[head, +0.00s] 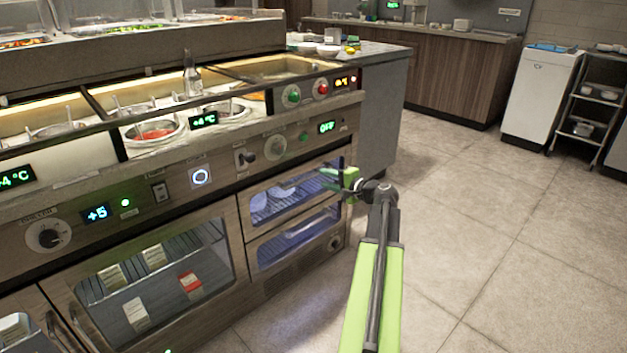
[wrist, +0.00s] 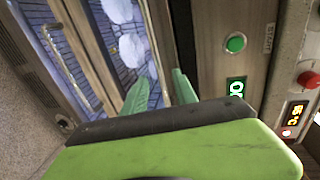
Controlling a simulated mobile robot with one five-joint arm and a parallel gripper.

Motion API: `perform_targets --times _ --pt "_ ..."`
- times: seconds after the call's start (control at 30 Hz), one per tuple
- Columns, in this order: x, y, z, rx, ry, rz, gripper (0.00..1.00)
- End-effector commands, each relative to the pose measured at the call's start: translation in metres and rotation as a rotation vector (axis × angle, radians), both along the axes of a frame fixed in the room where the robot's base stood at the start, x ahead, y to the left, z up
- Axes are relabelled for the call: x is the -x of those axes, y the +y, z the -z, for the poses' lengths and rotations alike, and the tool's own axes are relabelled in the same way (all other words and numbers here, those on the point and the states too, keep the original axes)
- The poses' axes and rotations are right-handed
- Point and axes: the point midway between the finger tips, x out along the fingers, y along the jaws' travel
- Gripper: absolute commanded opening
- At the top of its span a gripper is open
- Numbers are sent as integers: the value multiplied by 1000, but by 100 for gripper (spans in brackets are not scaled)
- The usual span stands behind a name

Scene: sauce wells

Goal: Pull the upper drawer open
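The upper drawer (head: 298,190) is the upper of two glass-fronted drawers at the right end of the steel counter. It looks closed, and pale rounded items show behind its glass. In the wrist view the upper drawer (wrist: 122,45) appears turned on its side. My gripper (head: 343,180) is in front of the drawer's right end, close to its upper edge. In the wrist view my gripper's green fingers (wrist: 162,90) stand apart, with no object clearly seen between them. The upper drawer's handle is not clearly visible, and I cannot tell whether the fingers touch the front.
The lower drawer (head: 298,238) sits just below. A glass-doored cabinet (head: 155,280) stands to the left. Above the drawers is a control panel with a knob (head: 275,147) and a green OFF display (head: 327,127). The tiled floor (head: 490,230) to the right is clear.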

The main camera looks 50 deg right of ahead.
Motion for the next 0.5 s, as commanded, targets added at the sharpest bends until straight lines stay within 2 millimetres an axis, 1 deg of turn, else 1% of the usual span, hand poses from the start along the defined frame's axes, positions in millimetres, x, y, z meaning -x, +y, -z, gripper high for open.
perform_targets --times 0.03,0.2,0.33,0.5 --pt "-15 -2 5 0 0 -3 34" --pt "-47 -4 11 1 1 -2 34" --pt "-60 -4 13 1 1 -2 34" --pt "-65 -4 14 1 1 -1 34"
